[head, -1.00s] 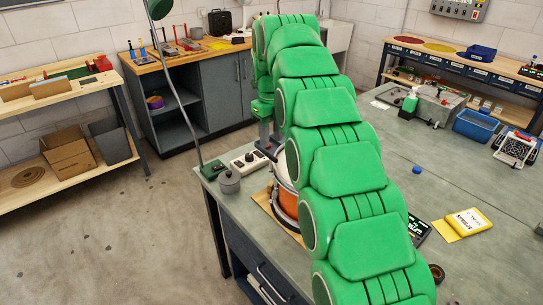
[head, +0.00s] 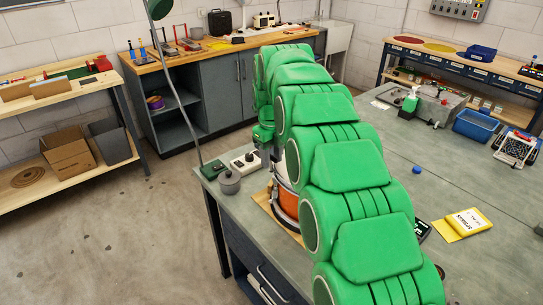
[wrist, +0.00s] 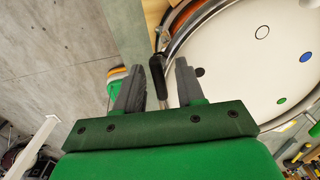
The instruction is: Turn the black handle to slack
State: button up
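The black handle (wrist: 157,72) is at the rim of the drum in the wrist view, standing out toward my gripper on a thin metal part. My gripper (wrist: 157,82) is open, with one grey finger on each side of the handle. I cannot tell whether either finger touches it. The drum has a white head (wrist: 240,60) with coloured dots and a metal rim. In the head view the orange drum (head: 287,204) sits on the bench, mostly hidden behind my green arm. The handle cannot be made out there.
The drum stands on a wooden board on the grey bench (head: 400,165). A grey lidded pot (head: 229,183) and a white box with dark knobs (head: 246,162) stand close by. A yellow booklet (head: 467,222) lies to the right. The bench's left edge is near the drum.

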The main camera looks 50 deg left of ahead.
grip_shut()
dwell(0.4)
